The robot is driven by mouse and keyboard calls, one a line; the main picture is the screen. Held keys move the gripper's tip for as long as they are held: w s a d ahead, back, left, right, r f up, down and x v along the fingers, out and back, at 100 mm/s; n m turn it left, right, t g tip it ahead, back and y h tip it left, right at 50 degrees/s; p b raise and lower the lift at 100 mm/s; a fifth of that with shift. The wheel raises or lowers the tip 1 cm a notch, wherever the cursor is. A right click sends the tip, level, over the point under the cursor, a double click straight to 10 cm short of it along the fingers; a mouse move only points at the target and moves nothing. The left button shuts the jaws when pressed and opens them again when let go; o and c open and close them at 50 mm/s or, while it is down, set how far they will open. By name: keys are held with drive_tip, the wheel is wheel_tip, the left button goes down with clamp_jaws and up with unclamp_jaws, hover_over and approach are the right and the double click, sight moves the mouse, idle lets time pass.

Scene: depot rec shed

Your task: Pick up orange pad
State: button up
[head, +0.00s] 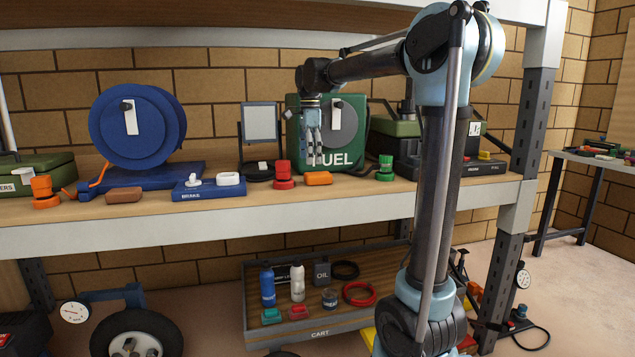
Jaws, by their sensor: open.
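A small flat orange pad (319,179) lies on the wooden shelf, in front of the green fuel can (345,104). My gripper (314,160) hangs fingers down just above the pad in the picture, in front of the can's label. Its fingers look spread and empty, and a small gap shows between them and the pad. I cannot tell how far the gripper stands from the pad in depth.
A red stacked piece (283,176) stands close left of the pad, and a green one (385,169) to its right. A blue brakes tray (208,187) and brown block (124,195) lie further left. The shelf's front edge (260,219) is near.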

sight(312, 174)
drive_tip(key=shift+d+f, duration=0.15)
drive_tip(key=shift+f, duration=1.6)
drive_tip(key=shift+d+f, duration=0.1)
drive_tip(key=shift+f, duration=1.65)
drive_tip(key=c, duration=1.2)
drive_tip(key=shift+c, duration=0.2)
drive_tip(key=shift+r, duration=0.1)
wheel_tip(312, 174, up, 10)
drive_tip(key=shift+f, duration=0.1)
